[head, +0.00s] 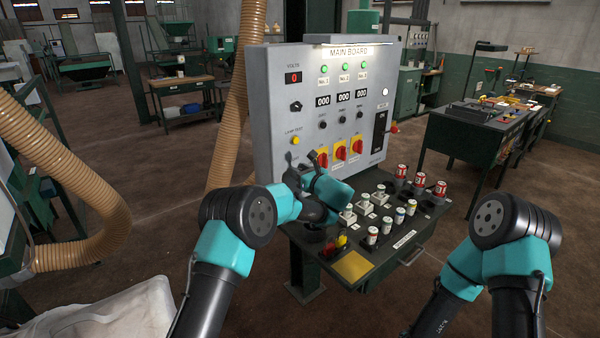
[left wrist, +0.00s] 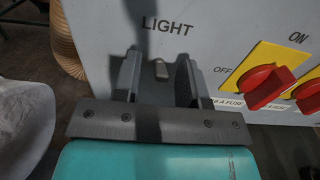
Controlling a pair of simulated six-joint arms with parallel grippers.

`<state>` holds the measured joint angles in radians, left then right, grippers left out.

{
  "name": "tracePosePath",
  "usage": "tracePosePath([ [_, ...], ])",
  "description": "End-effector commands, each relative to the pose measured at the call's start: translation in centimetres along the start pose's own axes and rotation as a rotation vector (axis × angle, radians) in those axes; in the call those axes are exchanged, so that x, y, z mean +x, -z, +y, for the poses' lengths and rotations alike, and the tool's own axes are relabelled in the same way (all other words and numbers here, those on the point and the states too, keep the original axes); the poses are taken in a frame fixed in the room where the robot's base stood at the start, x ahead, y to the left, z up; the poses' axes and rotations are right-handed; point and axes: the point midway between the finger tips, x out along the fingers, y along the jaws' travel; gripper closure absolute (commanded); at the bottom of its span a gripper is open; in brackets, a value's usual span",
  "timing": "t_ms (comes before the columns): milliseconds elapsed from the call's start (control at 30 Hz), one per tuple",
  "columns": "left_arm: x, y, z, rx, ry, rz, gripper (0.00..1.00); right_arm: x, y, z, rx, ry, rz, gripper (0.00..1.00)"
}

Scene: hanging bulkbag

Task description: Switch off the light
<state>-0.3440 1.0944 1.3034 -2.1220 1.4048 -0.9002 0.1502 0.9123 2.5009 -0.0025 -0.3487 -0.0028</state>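The grey main board (head: 275,85) stands upright in the head view. In the left wrist view the word LIGHT (left wrist: 167,26) is printed on it, with a small grey light switch (left wrist: 161,70) below. My left gripper (left wrist: 158,65) is open, its two dark fingers on either side of the switch; whether they touch it I cannot tell. In the head view my left gripper (head: 301,163) is at the board's lower left and hides the switch. A lit lamp strip (head: 350,39) is on the board's top edge. My right arm shows at the right, its gripper out of view.
Red-on-yellow rotary switches (left wrist: 265,84) sit just right of the light switch. Below the board a dark desk (head: 385,262) carries several cans and small jars. A ribbed hose (head: 228,130) hangs left of the board. A white bag (head: 105,312) lies at the lower left.

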Motion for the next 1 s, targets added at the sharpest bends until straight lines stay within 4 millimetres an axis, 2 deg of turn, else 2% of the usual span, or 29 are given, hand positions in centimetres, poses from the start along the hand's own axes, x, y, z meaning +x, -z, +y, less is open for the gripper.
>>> tracePosePath([
  [267,-0.1,0.0,0.0,0.0,0.0,0.0,0.62,0.0,0.0,0.0,0.0,0.0,0.0,1.0],
  [467,-1.7,-0.1,-0.1,0.001,0.002,0.0,0.62,0.0,0.0,0.0,0.0,0.0,0.0,1.0],
  [667,-5.0,0.0,-0.1,0.002,0.003,0.001,0.62,0.0,0.0,0.0,0.0,0.0,0.0,1.0],
  [1000,-11.6,0.0,-0.1,0.001,0.003,0.0,0.62,0.0,0.0,0.0,0.0,0.0,0.0,1.0],
])
